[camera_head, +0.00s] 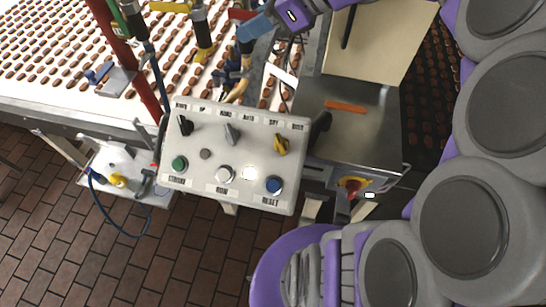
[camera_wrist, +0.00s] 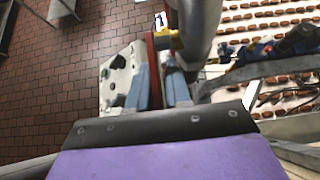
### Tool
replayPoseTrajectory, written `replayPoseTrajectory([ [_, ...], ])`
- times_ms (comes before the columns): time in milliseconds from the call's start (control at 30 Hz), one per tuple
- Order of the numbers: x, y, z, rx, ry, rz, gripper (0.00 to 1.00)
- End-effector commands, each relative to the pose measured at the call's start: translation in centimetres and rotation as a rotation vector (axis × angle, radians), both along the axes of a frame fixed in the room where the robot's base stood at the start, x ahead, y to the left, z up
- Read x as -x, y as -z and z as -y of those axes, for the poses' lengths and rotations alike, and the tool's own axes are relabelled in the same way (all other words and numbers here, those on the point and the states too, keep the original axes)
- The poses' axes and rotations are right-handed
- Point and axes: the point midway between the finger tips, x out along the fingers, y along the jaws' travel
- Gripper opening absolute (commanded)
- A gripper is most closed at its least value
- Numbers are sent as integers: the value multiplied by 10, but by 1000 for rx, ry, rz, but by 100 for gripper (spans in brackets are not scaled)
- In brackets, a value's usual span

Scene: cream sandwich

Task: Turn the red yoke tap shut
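A red bar, which looks like the red yoke tap's handle (camera_head: 240,14), shows at the top of the head view beside the blue fingertips of my gripper (camera_head: 252,28). In the wrist view the red handle (camera_wrist: 151,60) runs lengthwise between my two blue-grey fingers (camera_wrist: 160,85). It lies close along the left finger, and a gap shows on the right finger's side. The fingers stand apart. I cannot tell whether either touches the handle. A yellow part (camera_wrist: 167,40) and a thick grey pipe lie just beyond. The tap's body is mostly hidden in the head view.
A control panel (camera_head: 222,160) with knobs and buttons stands below my gripper. A red post (camera_head: 125,55), yellow-handled valves (camera_head: 203,45) and hoses are to the left. A conveyor (camera_head: 60,108) of brown pieces lies behind. A steel box (camera_head: 355,135) carries a red-yellow switch (camera_head: 352,188).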

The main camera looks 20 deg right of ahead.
Motion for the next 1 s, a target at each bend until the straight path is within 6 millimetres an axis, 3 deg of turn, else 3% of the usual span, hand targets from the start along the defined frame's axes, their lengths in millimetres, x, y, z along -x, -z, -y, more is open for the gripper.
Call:
replayPoseTrajectory([
  [400,-2,14,-6,-229,-3,165,18],
  [1000,-7,19,-12,-451,-3,329,18],
])
